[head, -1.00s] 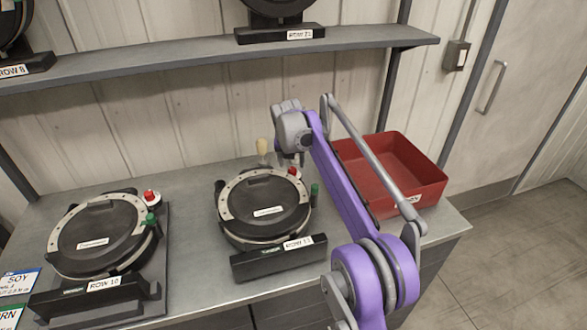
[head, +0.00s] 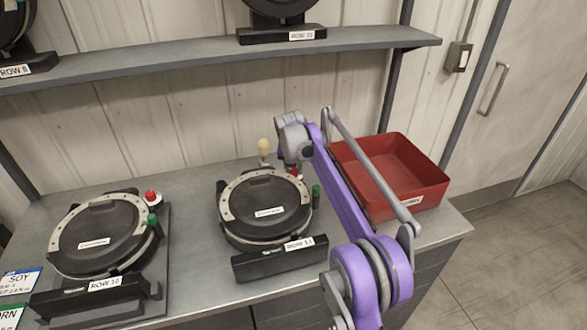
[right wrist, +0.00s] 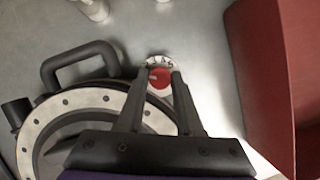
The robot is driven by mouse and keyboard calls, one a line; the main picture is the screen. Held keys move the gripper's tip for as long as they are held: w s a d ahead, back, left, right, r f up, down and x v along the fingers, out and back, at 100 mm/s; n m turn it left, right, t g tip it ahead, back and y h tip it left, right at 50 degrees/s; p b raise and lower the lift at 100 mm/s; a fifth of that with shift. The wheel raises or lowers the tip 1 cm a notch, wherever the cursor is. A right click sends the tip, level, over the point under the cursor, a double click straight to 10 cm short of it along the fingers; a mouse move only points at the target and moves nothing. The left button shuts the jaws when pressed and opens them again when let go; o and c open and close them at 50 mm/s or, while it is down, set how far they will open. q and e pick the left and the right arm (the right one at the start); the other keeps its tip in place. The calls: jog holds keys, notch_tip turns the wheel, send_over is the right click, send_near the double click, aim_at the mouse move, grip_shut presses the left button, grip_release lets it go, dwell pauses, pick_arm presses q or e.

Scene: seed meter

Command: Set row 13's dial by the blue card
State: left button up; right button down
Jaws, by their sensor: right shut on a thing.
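The row 13 meter (head: 262,228) stands on the bench, a round black lid with a pale ring; its label seems to read ROW 13. My right gripper (head: 295,170) is at its back right, shut on the red dial knob (right wrist: 160,79). In the right wrist view, the fingers sit on either side of the knob, with a white marked scale (right wrist: 159,62) behind it. The scale's setting is too small to read. The blue-banded SOY card (head: 21,284) lies at the left edge, its small print illegible. My left gripper is out of view.
A red bin (head: 420,188) stands right of the meter, close to my right arm. The row 10 meter (head: 98,240) is at the left. A green-banded card (head: 12,313) lies below the blue one. A shelf (head: 200,58) runs above the bench.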

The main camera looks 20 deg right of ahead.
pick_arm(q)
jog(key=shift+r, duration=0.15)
pick_arm(e)
jog(key=shift+w+a+r+m+h+p, duration=0.1)
jog(key=shift+m+h+p, duration=0.3)
jog(key=shift+m, duration=0.35)
jog(key=shift+a+r+m+h+p, duration=0.1)
jog(key=shift+m+h+p, duration=0.1)
jog(key=shift+m+p, duration=0.45)
jog(key=m+g+p, duration=0.1)
jog(key=m, duration=0.2)
jog(key=shift+h, duration=0.3)
jog(key=m+g+p, duration=0.1)
jog(key=m, duration=0.2)
jog(key=shift+w+h+p, duration=0.15)
jog(key=shift+h+p, duration=0.2)
jog(key=shift+h, duration=0.05)
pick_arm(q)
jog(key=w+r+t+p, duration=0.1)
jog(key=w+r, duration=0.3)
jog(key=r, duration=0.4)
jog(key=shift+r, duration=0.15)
pick_arm(e)
jog(key=shift+f+m+g, duration=0.15)
jog(key=shift+m+g, duration=0.45)
jog(key=shift+m, duration=0.7)
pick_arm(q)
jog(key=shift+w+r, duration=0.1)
pick_arm(e)
jog(key=shift+m, duration=0.3)
